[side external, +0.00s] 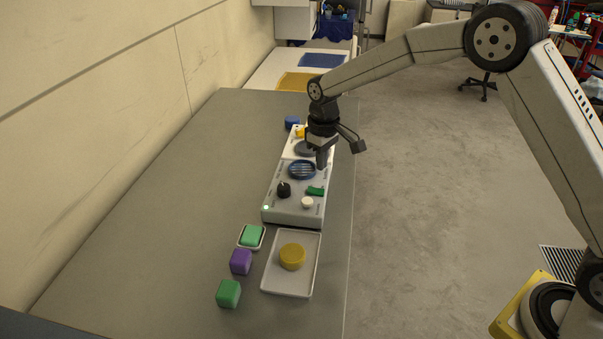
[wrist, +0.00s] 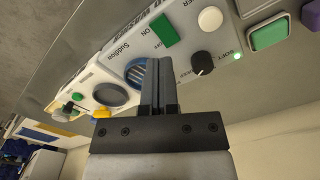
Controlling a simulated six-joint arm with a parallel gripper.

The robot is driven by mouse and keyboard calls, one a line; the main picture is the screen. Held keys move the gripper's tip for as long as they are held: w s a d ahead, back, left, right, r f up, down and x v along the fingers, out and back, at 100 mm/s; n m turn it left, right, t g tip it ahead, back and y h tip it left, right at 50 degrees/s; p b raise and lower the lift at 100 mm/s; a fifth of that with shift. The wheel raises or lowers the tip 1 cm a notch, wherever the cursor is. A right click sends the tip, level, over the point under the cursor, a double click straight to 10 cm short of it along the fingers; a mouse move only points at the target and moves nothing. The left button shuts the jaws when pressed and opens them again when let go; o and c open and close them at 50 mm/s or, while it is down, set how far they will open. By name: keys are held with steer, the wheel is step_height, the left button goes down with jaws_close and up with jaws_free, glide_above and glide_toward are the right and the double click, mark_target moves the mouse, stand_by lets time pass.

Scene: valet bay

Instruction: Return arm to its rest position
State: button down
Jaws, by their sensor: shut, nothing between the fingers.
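My gripper (side external: 321,160) is shut and empty. In the side external view it points down above a grey-white control panel (side external: 283,211), near the panel's round blue slotted disc (side external: 302,169). In the wrist view the closed fingers (wrist: 159,62) cover part of that disc (wrist: 134,72). The panel also carries a green rocker switch (wrist: 164,30), a white button (wrist: 210,19), a black knob (wrist: 202,63) and a lit green lamp (wrist: 238,57). My arm reaches in from the right. Contact between the fingertips and the panel cannot be told.
On the grey table (side external: 170,200) stand a tray (side external: 273,284) with a yellow disc (side external: 292,256), a small dish holding a green block (side external: 252,235), a purple block (side external: 241,262) and another green block (side external: 228,294). A blue block (side external: 292,122) lies behind the panel. The table's left side is clear.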

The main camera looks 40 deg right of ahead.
steer(key=shift+s, duration=0.15)
steer(key=s+d+m+t, duration=0.1)
steer(key=s+d, duration=0.1)
steer(key=s, duration=1)
steer(key=s+d+m+t, duration=0.1)
steer(key=s+d+m, duration=0.1)
steer(key=s, duration=1.1)
steer(key=shift+d+r+t, duration=0.25)
steer(key=shift+t, duration=0.05)
